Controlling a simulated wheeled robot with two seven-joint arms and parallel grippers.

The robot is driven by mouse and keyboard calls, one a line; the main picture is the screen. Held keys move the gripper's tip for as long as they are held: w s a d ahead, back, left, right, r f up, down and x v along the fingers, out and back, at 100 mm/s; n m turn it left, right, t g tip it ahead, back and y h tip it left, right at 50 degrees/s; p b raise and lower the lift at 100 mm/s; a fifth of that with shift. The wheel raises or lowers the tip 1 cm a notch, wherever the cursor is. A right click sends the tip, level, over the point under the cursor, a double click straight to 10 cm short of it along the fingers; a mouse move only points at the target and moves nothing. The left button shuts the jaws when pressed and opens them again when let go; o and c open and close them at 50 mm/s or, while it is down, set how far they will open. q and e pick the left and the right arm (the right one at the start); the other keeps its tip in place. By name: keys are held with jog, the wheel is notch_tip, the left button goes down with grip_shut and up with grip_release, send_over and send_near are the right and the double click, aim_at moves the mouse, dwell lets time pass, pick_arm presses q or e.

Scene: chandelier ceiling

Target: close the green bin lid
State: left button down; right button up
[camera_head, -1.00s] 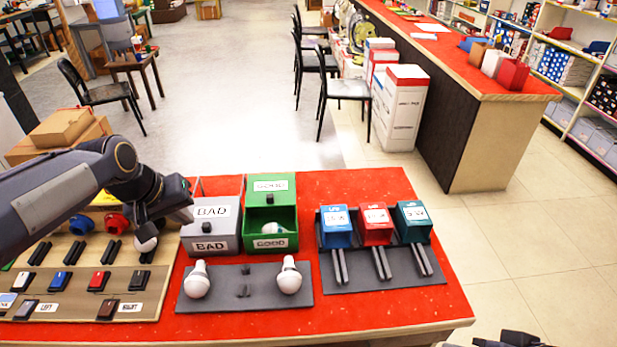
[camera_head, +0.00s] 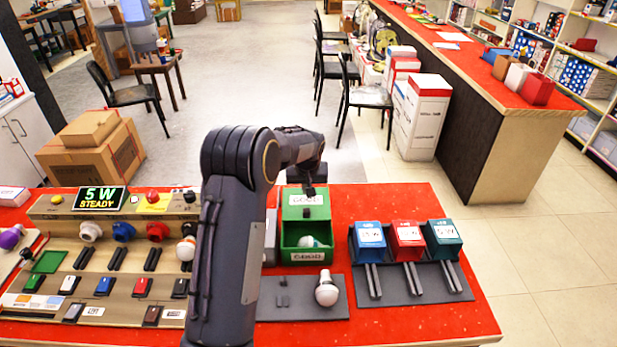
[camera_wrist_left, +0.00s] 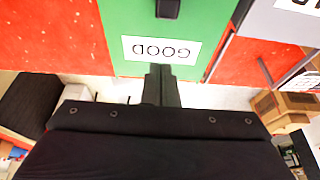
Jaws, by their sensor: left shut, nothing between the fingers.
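The green bin (camera_head: 284,240) stands on the red table with a white bulb (camera_head: 309,241) inside and its front open. Its green lid (camera_head: 318,212) stands raised at the back, with a white GOOD label and a dark knob. In the left wrist view the lid (camera_wrist_left: 110,20) fills the top middle, label upside down, knob (camera_wrist_left: 167,8) at the upper edge. My left gripper (camera_wrist_left: 160,70) is shut and empty at the lid's upper edge by the label; I cannot tell if it touches. In the head view the left gripper (camera_head: 309,188) is just above the lid.
My left arm hides most of the grey bin (camera_head: 270,240), left of the green one. A bulb (camera_head: 326,290) stands on the grey plate in front. Blue, red and teal boxes (camera_head: 407,240) stand right. A switch panel (camera_head: 110,258) lies left.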

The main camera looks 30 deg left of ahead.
aim_at(307, 201)
pick_arm(q)
jog(key=shift+x, duration=1.05)
jog(key=shift+s+d+f+p, duration=0.1)
jog(key=shift+f+p, duration=0.15)
jog(key=shift+p, duration=0.25)
jog(key=s, duration=0.1)
jog(key=s+d+p, duration=0.1)
jog(key=shift+s+d, duration=0.3)
jog(key=shift+s, duration=0.05)
jog(key=shift+s+f, duration=0.1)
jog(key=shift+s, duration=0.05)
pick_arm(e)
notch_tip(307, 201, up, 3)
jog(key=shift+f, duration=0.2)
pick_arm(q)
jog(key=shift+d, duration=0.1)
